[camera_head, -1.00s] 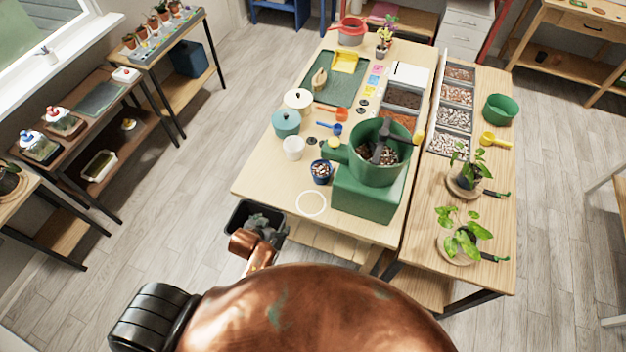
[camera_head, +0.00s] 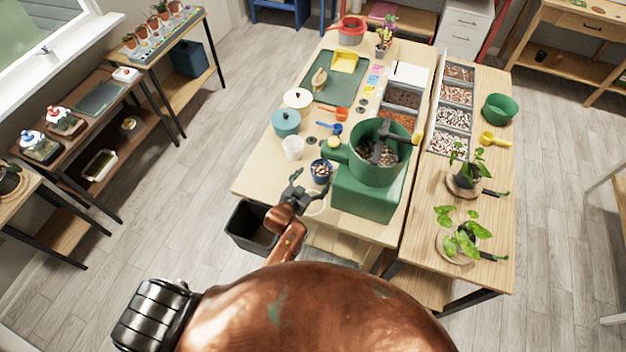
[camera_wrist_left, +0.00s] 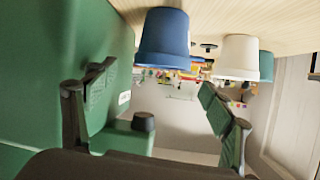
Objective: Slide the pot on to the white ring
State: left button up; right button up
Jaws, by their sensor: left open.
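The small blue pot (camera_head: 321,175), filled with mixed pebbles, stands upright on the table's near part, left of the green machine. The white ring (camera_head: 319,209) lies on the tabletop in front of the pot, partly hidden by my left gripper. The pot stands behind the ring, apart from it. My left gripper (camera_head: 306,186) is open and empty, over the ring area just in front of the pot. In the left wrist view, which is upside down, the blue pot (camera_wrist_left: 162,42) shows beyond the two spread fingers (camera_wrist_left: 158,102). My right gripper is not in view.
The green machine (camera_head: 366,192) stands close on the right. Behind the pot are a white cup (camera_head: 293,148), a teal pot (camera_head: 286,123) and a blue scoop (camera_head: 330,128). A black bin (camera_head: 252,228) is below the table's near left edge. The table's left front corner is clear.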

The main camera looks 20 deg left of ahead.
aim_at(324, 167)
pick_arm(q)
jog(key=x, duration=0.7)
jog(key=shift+w+f, duration=0.15)
jog(key=shift+w, duration=0.15)
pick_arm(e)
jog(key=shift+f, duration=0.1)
pick_arm(q)
jog(key=shift+c, duration=0.5)
jog(key=c, duration=1)
jog(key=shift+c, duration=0.2)
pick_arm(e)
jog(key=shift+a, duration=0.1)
pick_arm(q)
jog(key=shift+s, duration=0.15)
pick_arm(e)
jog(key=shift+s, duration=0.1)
